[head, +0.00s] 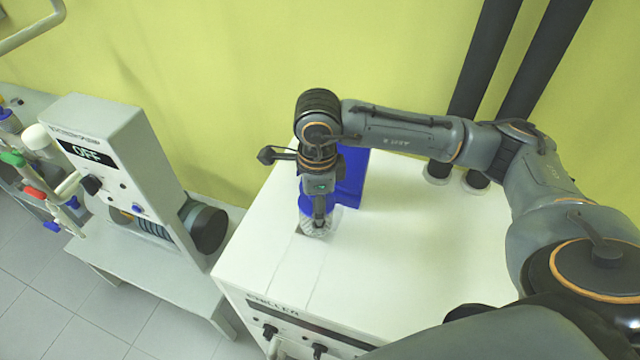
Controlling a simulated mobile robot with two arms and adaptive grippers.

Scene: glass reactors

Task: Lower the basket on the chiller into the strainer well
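The white chiller (420,240) stands in the middle of the head view. My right gripper (319,218) points down over its left part, near the top surface. A pale, clear-looking mesh piece (325,230), which looks like the basket, is at the fingertips. Blue material shows on both sides of the fingers just above it. The wrist and fingers cover much of this spot, so I cannot tell whether the fingers grip the piece. The strainer well cannot be clearly made out. My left gripper is not in view.
A blue upright block (351,178) stands on the chiller right behind my gripper. A grey-white unit with an OFF display (87,153) stands to the left on a lower bench. Two dark pipes (484,60) rise behind the chiller. The chiller's top right is clear.

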